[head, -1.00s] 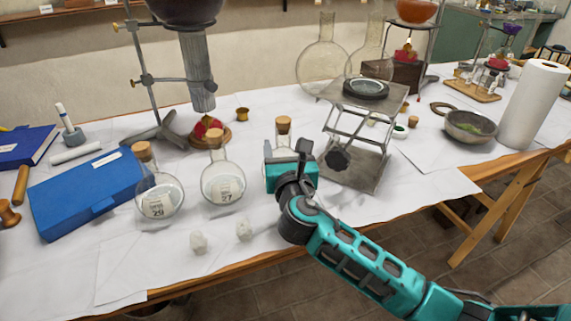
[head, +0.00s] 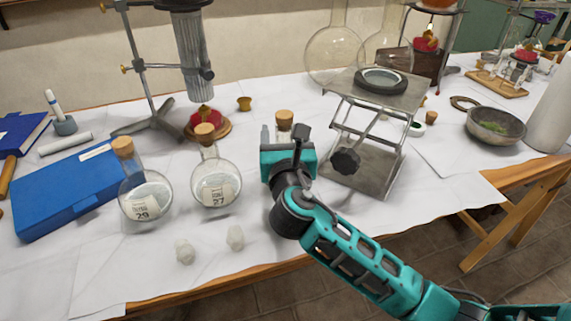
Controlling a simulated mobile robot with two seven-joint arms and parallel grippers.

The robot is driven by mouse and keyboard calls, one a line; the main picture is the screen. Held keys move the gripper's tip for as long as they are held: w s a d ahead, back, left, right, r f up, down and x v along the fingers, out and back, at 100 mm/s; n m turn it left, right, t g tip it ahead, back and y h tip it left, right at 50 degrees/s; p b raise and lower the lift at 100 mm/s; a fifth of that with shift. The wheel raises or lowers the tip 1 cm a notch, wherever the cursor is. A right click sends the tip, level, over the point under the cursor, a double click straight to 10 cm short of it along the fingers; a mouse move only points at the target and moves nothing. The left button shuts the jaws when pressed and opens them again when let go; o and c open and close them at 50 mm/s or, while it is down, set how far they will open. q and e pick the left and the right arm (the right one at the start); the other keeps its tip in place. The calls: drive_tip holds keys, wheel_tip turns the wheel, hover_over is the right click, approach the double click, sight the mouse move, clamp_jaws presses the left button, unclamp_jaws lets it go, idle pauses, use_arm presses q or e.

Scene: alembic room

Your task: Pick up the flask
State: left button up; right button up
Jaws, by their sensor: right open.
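Two corked round flasks with pale contents stand on the white-covered table: one labelled 29 (head: 146,197) and one labelled 27 (head: 216,186). A third corked glass vessel (head: 284,119) stands right behind my right gripper (head: 285,140); only its cork and upper glass show, and its body is hidden. My right gripper is open, with its teal body in front of this vessel. My left gripper is not in view.
A metal lab jack (head: 368,140) with a dish on top stands close to the right of my gripper. A blue box (head: 68,192) lies at left, and a metal stand (head: 140,70) rises behind. Two whitish lumps (head: 236,237) lie near the front edge.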

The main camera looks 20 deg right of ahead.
clamp_jaws()
idle(0.5)
